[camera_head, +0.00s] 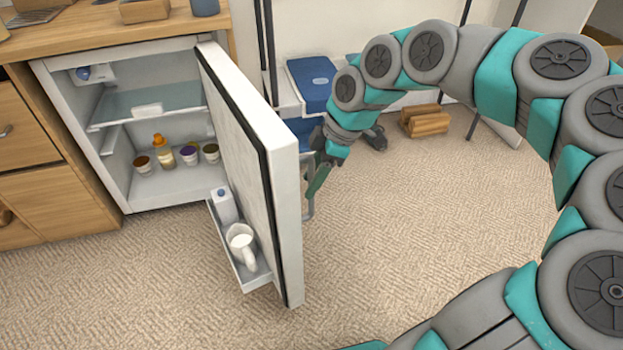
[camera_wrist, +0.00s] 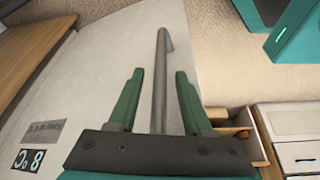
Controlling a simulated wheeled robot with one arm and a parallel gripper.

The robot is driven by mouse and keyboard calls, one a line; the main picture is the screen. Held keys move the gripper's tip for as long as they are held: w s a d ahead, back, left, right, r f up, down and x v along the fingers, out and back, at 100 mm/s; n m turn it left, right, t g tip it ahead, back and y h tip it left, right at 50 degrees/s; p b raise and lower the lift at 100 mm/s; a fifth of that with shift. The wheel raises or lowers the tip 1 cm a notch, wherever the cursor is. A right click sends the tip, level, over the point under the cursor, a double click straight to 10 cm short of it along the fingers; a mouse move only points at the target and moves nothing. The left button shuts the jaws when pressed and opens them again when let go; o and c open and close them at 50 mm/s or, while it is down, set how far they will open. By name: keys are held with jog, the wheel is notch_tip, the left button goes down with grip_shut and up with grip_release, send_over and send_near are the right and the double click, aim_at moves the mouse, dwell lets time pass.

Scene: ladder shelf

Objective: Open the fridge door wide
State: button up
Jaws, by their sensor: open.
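The white fridge (camera_head: 160,190) stands under the wooden counter with its door (camera_head: 285,190) swung well out into the room, its inside facing left. The door's outer face (camera_wrist: 100,60) also shows in the wrist view. The grey bar handle (camera_head: 309,205) is on the door's right side. My gripper (camera_head: 318,178) is beside the outer face at the handle, partly hidden by my wrist. In the wrist view its two green fingers are apart, with the handle bar (camera_wrist: 160,95) between them and gaps on both sides.
A door shelf (camera_head: 247,275) holds a white mug (camera_head: 241,245) and a carton (camera_head: 223,205). Several cups and a bottle (camera_head: 162,152) stand inside. A blue box (camera_head: 311,82) and wooden blocks (camera_head: 425,120) are behind my arm. Carpet (camera_head: 390,230) right of the door is clear.

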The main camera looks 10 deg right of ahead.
jog(key=v, duration=0.7)
jog(key=shift+p, duration=0.3)
jog(key=shift+d+r, duration=0.1)
